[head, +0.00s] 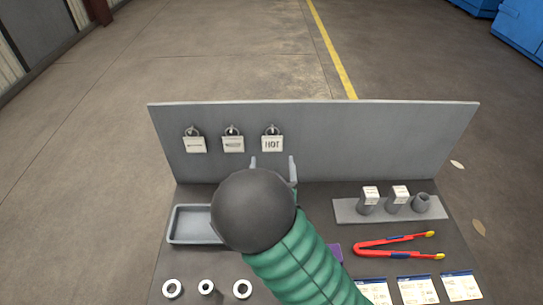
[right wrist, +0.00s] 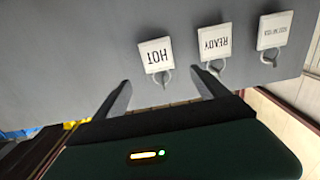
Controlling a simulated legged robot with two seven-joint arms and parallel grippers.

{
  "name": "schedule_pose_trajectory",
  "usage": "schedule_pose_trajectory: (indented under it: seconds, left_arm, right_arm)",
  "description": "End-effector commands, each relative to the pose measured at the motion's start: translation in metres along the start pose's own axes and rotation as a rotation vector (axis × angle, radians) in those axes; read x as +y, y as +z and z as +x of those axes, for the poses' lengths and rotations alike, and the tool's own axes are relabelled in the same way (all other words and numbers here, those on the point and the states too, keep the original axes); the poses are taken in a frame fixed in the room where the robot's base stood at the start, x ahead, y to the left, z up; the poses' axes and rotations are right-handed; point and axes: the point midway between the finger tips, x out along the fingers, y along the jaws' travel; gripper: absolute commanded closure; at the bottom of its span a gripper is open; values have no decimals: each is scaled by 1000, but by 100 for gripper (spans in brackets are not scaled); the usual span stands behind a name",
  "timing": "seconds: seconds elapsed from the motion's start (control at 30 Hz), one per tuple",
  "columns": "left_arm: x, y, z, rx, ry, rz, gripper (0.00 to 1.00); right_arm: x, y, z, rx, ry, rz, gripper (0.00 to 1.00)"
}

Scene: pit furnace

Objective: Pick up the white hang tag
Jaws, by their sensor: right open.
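Three white hang tags hang by grey rings from hooks on the upright grey panel. The right one, marked HOT (head: 272,144), also shows upside down in the right wrist view (right wrist: 156,54). The middle tag (head: 233,145) reads READY in the right wrist view (right wrist: 215,42). The left tag (head: 195,145) has print too small to read; it also shows in the right wrist view (right wrist: 274,30). My right gripper (head: 272,166) is open and empty, its two fingers spread just below the HOT tag, apart from it. My left gripper is out of view.
The grey panel (head: 400,140) stands at the back of a dark table. A grey tray (head: 190,225) is partly hidden by my right arm. A grey stand (head: 345,211) with small cups, red tongs (head: 385,248), cards (head: 418,290) and metal rings (head: 172,289) lie around.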

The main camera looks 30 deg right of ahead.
Motion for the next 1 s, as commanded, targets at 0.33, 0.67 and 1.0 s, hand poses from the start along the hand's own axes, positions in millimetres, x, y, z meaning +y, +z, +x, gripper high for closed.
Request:
schedule_pose_trajectory:
  seconds: [0.33, 0.67, 1.0]
  left_arm:
    - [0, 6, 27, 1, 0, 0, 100]
    - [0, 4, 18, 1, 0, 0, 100]
    - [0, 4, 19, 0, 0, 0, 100]
  right_arm:
    - [2, -2, 41, -1, -2, -3, 16]
    - [1, -2, 90, -1, -2, -3, 16]
    - [0, -1, 92, -2, -3, -1, 31]
